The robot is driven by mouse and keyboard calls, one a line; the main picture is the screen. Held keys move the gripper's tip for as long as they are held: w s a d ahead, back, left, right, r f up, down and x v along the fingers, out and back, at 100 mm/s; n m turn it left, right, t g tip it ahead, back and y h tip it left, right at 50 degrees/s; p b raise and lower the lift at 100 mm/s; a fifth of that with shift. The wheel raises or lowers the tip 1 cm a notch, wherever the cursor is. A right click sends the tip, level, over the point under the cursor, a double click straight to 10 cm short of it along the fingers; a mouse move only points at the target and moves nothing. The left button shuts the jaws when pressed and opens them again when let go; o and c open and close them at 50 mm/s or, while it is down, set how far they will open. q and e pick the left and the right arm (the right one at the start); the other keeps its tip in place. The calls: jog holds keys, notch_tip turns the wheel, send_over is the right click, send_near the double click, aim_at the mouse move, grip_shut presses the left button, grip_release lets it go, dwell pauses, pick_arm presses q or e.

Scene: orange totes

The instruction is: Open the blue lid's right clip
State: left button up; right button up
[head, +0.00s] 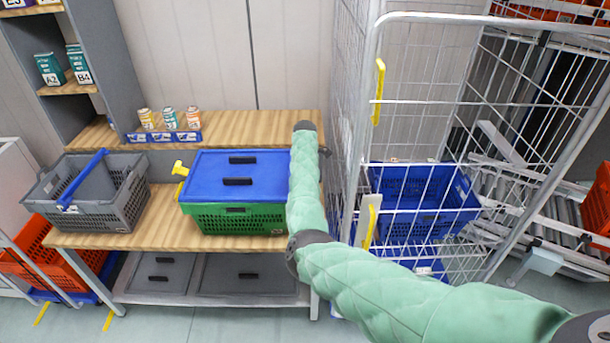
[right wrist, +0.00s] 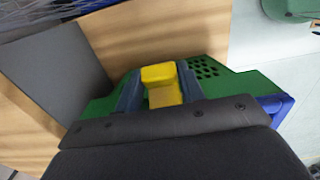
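The blue lid (head: 262,168) lies on a green crate (head: 240,219) on the wooden shelf. A yellow clip (head: 180,168) sticks out at the lid's left side. The right end of the lid is hidden behind my right arm in the head view. In the right wrist view a yellow clip (right wrist: 161,84) shows against the green crate wall (right wrist: 228,85). My right gripper (right wrist: 161,80) has one finger on each side of this clip, close to it. I cannot tell whether the fingers grip it. My left gripper is not in view.
A grey basket (head: 95,200) with a blue handle stands left of the crate. A wire cage (head: 365,120) with a blue crate (head: 425,200) stands close on the right. Bare shelf (head: 160,222) shows between basket and crate.

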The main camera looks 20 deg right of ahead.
jog(key=c, duration=0.5)
